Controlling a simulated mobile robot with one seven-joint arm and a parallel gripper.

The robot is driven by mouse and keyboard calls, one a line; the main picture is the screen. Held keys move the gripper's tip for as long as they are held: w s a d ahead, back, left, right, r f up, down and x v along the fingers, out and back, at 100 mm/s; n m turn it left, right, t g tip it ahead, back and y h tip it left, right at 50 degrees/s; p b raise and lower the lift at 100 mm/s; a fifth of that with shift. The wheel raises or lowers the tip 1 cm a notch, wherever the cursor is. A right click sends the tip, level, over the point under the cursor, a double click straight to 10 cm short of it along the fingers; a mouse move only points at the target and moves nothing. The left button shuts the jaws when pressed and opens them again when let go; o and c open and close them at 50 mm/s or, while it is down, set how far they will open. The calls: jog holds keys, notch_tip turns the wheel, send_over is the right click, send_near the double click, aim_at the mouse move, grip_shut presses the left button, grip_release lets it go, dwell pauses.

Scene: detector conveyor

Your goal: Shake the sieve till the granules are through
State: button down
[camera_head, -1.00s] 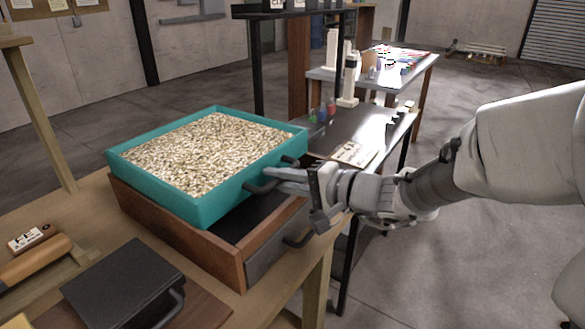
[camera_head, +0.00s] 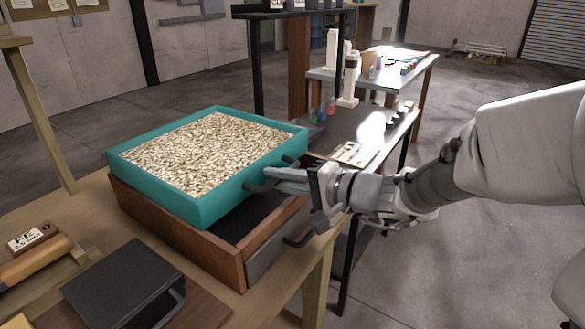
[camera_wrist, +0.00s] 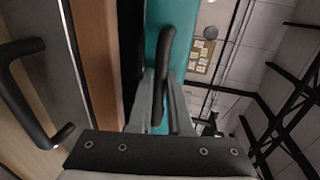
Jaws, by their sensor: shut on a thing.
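The teal sieve (camera_head: 215,207) sits on top of a wooden box (camera_head: 185,235), shifted so that part of the box's dark inside shows at the front right. Pale granules (camera_head: 205,150) fill the sieve in a broad layer. My gripper (camera_head: 270,180) is at the sieve's right side, shut on its dark handle (camera_wrist: 166,65). In the wrist view the handle lies between the two fingers (camera_wrist: 160,105), against the teal wall. The sieve's underside and most of the box's inside are hidden.
The box has its own dark handle (camera_head: 305,235) just below my gripper. A black lidded case (camera_head: 122,285) and a wooden roller-like piece (camera_head: 35,260) lie on the workbench at the front left. Another table (camera_head: 350,135) with small bottles stands behind my gripper.

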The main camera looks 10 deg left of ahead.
jog(key=b+v, duration=0.1)
jog(key=v, duration=0.1)
jog(key=f+b+v, duration=0.1)
jog(key=b+v, duration=0.1)
jog(key=v, duration=0.1)
jog(key=shift+s+d, duration=0.1)
jog(key=shift+d, duration=0.3)
jog(key=c, duration=0.8)
grip_release()
jog(key=shift+c, duration=0.2)
